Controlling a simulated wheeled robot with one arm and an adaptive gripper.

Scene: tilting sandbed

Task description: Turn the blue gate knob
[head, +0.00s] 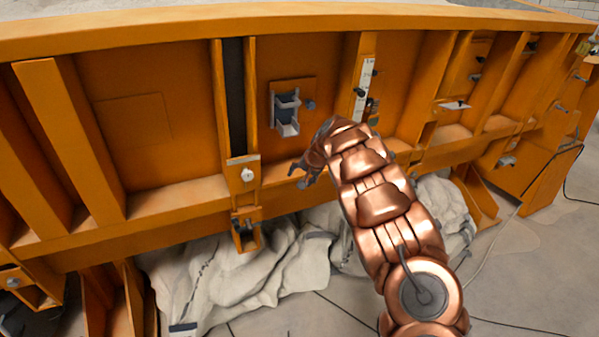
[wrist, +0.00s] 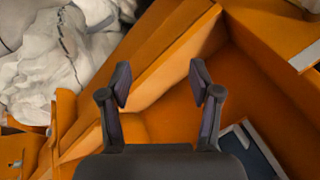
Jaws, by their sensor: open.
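The blue gate knob (head: 310,104) is a small round knob on an orange panel, just right of a grey gate bracket (head: 287,108). My gripper (head: 298,175) is below the bracket and knob, near the orange lower ledge, apart from the knob. In the wrist view my gripper (wrist: 160,82) has its two dark fingers spread, with nothing between them. A grey-white edged part (wrist: 262,147) at the lower right of the wrist view may be the gate bracket. I cannot make out the knob in the wrist view.
The orange sandbed wall has upright ribs (head: 220,95) and a lower ledge (head: 180,200). A white scale strip (head: 364,85) with dark fittings stands right of the knob. Crumpled pale cloth (head: 240,280) lies under the bed, and cables cross the floor.

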